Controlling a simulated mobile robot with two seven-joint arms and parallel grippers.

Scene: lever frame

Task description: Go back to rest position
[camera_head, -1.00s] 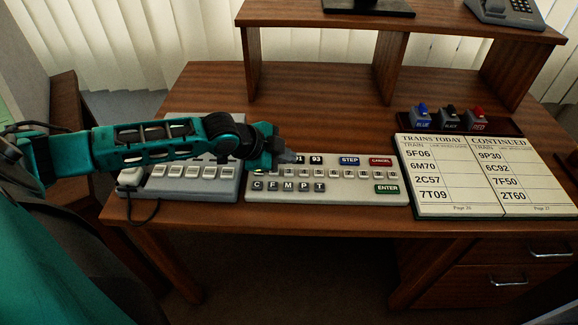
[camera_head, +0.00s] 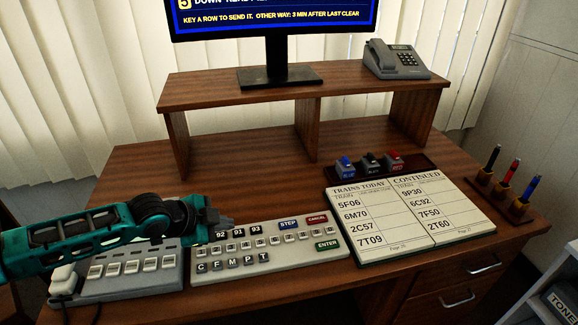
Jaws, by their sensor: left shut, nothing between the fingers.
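My left gripper (camera_head: 221,220) comes in from the left at the end of my teal arm. It is shut and empty, over the left end of the white keypad (camera_head: 280,259), just left of its 92, 91 and 93 keys. I cannot tell whether it touches the keypad. The forearm passes above the grey switch box (camera_head: 140,282) and hides its upper part. My right gripper is not in view.
The train book (camera_head: 400,262) lies open right of the keypad. Blue, black and red stamps (camera_head: 369,162) sit behind it. Pens stand in a holder (camera_head: 501,195) at far right. A raised shelf (camera_head: 205,94) carries a monitor (camera_head: 265,18) and a telephone (camera_head: 397,60).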

